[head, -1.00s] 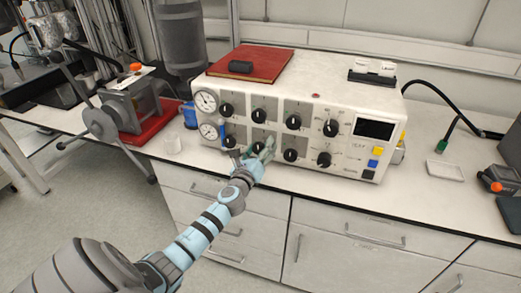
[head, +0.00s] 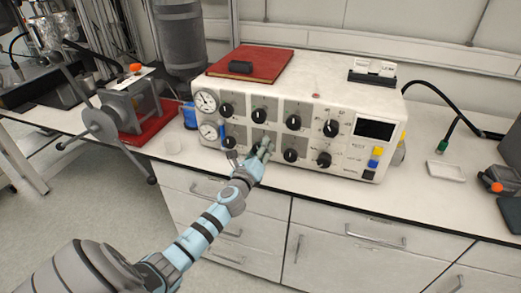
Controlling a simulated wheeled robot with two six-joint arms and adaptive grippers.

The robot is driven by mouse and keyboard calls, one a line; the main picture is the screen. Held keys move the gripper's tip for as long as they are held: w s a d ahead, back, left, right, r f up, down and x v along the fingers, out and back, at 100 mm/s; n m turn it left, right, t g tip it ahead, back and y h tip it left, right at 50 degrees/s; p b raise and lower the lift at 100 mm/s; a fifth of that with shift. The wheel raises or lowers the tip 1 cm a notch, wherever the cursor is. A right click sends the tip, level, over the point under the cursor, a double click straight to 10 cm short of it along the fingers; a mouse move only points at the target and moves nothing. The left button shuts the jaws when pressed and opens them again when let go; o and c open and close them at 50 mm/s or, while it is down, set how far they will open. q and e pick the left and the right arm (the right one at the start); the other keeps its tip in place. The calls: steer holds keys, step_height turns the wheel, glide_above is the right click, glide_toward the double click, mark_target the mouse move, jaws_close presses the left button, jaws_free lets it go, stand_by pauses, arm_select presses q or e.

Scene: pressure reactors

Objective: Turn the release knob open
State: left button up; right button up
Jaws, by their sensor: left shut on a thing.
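A cream control box with two rows of black knobs and two gauges stands on the bench. My left gripper (head: 258,150) is at the lower row of its front panel, second knob position from the left. It is shut on a black knob there, and its fingers largely hide that knob. Neighbouring lower knobs show at its left (head: 229,142) and right (head: 290,155). The labels are too small to read, so I cannot tell by name which is the release knob. My right gripper is not in view.
A red book (head: 250,65) with a small black object lies on top of the box. A clamped apparatus on a red base (head: 150,128) stands to the left. A small white tray (head: 446,171) lies on the right of the bench. The bench front edge runs below my wrist.

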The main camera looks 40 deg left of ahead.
arm_select(q)
steer(key=n+b, duration=0.1)
steer(key=n, duration=0.5)
steer(key=shift+b, duration=0.3)
steer(key=n+b, duration=0.1)
steer(key=n, duration=0.4)
steer(key=shift+d+b, duration=0.1)
steer(key=shift+b, duration=0.2)
steer(key=n+b, duration=0.2)
steer(key=n, duration=0.4)
steer(key=n+b, duration=0.1)
steer(key=n, duration=0.4)
steer(key=shift+r, duration=0.1)
steer(key=shift+b, duration=0.3)
steer(key=o, duration=1.2)
steer(key=shift+r, duration=0.1)
